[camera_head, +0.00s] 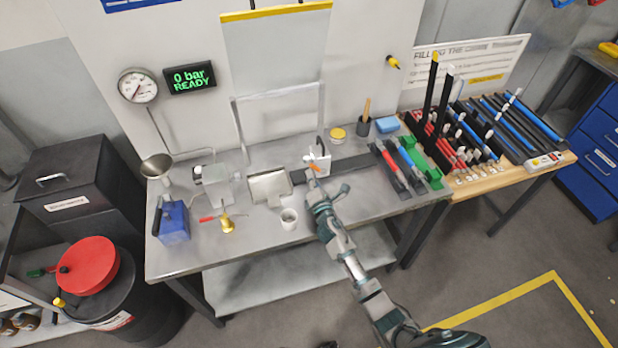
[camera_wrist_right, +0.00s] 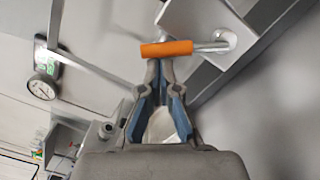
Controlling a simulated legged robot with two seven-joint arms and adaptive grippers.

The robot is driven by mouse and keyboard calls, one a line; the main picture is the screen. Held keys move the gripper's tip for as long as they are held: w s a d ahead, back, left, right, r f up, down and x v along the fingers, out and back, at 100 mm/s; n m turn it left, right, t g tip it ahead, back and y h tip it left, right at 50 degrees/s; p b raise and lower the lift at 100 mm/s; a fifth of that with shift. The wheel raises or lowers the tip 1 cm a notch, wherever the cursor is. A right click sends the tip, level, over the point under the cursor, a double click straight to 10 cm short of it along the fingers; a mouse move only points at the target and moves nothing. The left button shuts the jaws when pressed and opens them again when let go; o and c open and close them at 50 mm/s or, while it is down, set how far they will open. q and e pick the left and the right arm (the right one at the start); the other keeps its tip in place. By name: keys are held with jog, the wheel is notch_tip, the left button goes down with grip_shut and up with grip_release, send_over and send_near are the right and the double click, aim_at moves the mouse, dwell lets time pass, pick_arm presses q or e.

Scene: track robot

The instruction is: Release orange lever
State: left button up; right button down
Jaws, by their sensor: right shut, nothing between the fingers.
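The orange lever (camera_wrist_right: 166,49) shows large in the right wrist view, its orange grip on a metal rod that runs to a light-coloured bracket (camera_wrist_right: 205,28). My right gripper (camera_wrist_right: 160,62) is shut and empty, with its fingertips right at the orange grip; I cannot tell whether they touch it. In the head view the orange lever (camera_head: 313,167) is small, in front of a white upright part (camera_head: 320,158) on the metal workbench (camera_head: 200,262). My right gripper (camera_head: 313,180) reaches it from the front. My left gripper is not in view.
A gauge (camera_head: 137,86) and a display (camera_head: 189,77) reading "0 bar READY" are on the back panel. A white cup (camera_head: 289,219), a metal box (camera_head: 270,187) and a blue box (camera_head: 172,223) stand left of my right arm. Red, blue and green holders (camera_head: 410,160) lie to the right.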

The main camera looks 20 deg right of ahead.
aim_at(319, 159)
jog(key=d+r+m+p, duration=0.1)
jog(key=m, duration=0.1)
jog(key=d+r+m+p, duration=0.1)
jog(key=m, duration=0.1)
jog(key=shift+d+r+m+p, duration=0.15)
jog(key=shift+d+m+p, duration=0.3)
jog(key=shift+m, duration=0.4)
jog(key=shift+d+r+m+p, duration=0.2)
jog(key=shift+d+m, duration=0.3)
jog(key=shift+m, duration=0.35)
jog(key=shift+f, duration=0.1)
